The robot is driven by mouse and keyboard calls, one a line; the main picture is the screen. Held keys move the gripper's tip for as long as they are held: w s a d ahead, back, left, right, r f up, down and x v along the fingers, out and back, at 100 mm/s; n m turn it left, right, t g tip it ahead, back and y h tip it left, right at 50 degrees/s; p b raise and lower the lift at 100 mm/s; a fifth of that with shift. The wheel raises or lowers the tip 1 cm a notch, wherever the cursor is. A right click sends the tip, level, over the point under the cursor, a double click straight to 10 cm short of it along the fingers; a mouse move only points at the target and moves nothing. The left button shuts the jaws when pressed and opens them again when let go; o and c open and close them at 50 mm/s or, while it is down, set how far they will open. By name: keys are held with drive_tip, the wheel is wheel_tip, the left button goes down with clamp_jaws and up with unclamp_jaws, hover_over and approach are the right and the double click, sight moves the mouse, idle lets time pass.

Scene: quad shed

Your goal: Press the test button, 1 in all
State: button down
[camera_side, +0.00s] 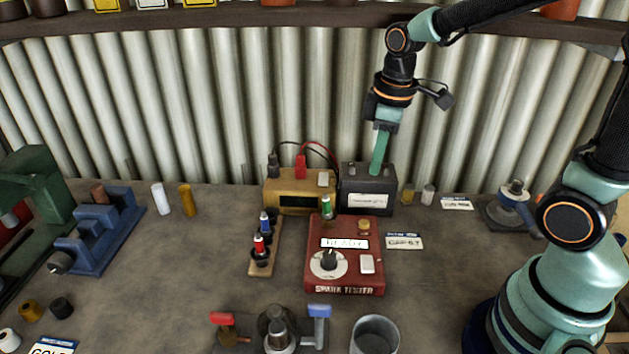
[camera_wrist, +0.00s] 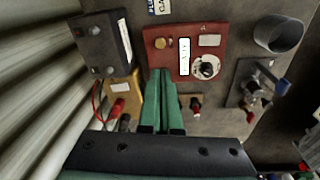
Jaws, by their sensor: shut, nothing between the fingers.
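The red spark tester (camera_side: 319,280) sits mid-bench and also shows in the wrist view (camera_wrist: 172,70). A white rectangular button (camera_side: 367,264) is on its top, right of the dial (camera_side: 329,263); the button also shows in the wrist view (camera_wrist: 209,40). A brass knob (camera_side: 364,226) and a green-banded plug (camera_side: 326,207) are at the tester's back end. My gripper (camera_side: 377,172) is shut and empty, its green fingers pointing down near the black battery, behind and above the tester. In the wrist view its fingertips (camera_wrist: 161,72) overlap the tester's edge; contact cannot be seen.
A black battery (camera_side: 368,182) and a tan box (camera_side: 287,200) with red and black leads stand behind the tester. A wooden rack (camera_side: 264,262) of plugs is left of it. A grey cup (camera_side: 375,337) and a red-and-blue-handled fixture (camera_side: 277,330) stand in front.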

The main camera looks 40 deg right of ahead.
sight(365, 223)
drive_tip(key=shift+w+d+f+n+g, duration=0.1)
drive_tip(key=shift+w+f+n+g, duration=0.2)
drive_tip(key=shift+f, duration=0.25)
drive_tip(key=shift+w+f+n+g, duration=0.2)
drive_tip(key=shift+f+n, duration=0.25)
drive_tip(key=shift+f, duration=0.15)
drive_tip(key=shift+w+d+f+n+g, duration=0.1)
drive_tip(key=shift+w+f+n+g, duration=0.2)
drive_tip(key=shift+f, duration=0.25)
drive_tip(key=shift+s, duration=0.1)
wheel_tip(365, 223, down, 10)
drive_tip(key=shift+f, duration=0.1)
drive_tip(key=shift+s+f, duration=0.1)
drive_tip(key=shift+f, duration=0.9)
drive_tip(key=shift+r, duration=0.1)
wheel_tip(365, 223, up, 10)
drive_tip(key=shift+w+r, duration=0.25)
drive_tip(key=shift+w, duration=0.1)
